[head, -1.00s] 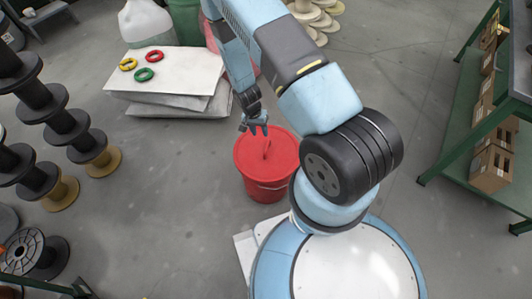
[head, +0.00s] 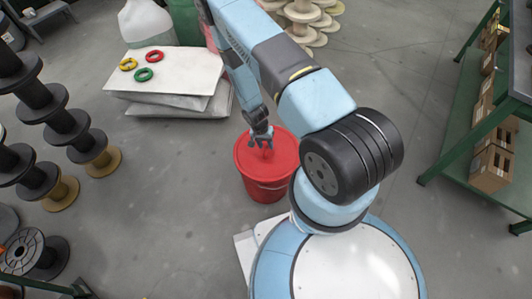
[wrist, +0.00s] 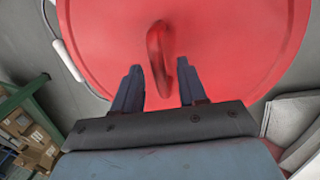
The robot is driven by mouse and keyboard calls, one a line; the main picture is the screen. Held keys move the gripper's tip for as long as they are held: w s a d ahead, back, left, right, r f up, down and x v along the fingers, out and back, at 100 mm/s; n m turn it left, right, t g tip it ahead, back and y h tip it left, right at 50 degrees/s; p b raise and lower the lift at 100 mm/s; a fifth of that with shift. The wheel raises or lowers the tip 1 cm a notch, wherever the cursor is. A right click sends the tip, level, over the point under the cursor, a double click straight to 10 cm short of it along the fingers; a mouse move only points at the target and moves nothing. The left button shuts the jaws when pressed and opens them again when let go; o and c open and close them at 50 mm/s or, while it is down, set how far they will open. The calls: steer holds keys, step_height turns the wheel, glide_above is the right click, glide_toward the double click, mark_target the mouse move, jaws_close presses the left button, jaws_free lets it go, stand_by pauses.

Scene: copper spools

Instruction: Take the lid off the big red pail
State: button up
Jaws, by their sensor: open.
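The big red pail (head: 266,188) stands on the floor just in front of my base, with its red lid (head: 285,160) on top. The lid also shows in the wrist view (wrist: 235,45), filling most of the upper part. A red loop handle (wrist: 158,50) rises from the lid's middle. My gripper (head: 263,142) is over the lid, at the handle. In the wrist view my gripper (wrist: 160,88) is open, and the near end of the handle lies between its two fingers. I cannot tell how far the fingers are above the lid.
Stacked white slabs (head: 195,85) with small coloured rings lie behind the pail to the left. Black spools (head: 65,125) stand at the left. A green shelf (head: 470,120) with cardboard boxes is at the right. Grey floor around the pail is clear.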

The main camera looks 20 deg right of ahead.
steer(key=shift+s+d+f, duration=0.1)
steer(key=shift+d+f, duration=0.1)
steer(key=shift+f, duration=0.5)
steer(key=shift+d+f, duration=0.15)
steer(key=shift+f, duration=0.5)
steer(key=shift+c, duration=0.3)
jaws_close()
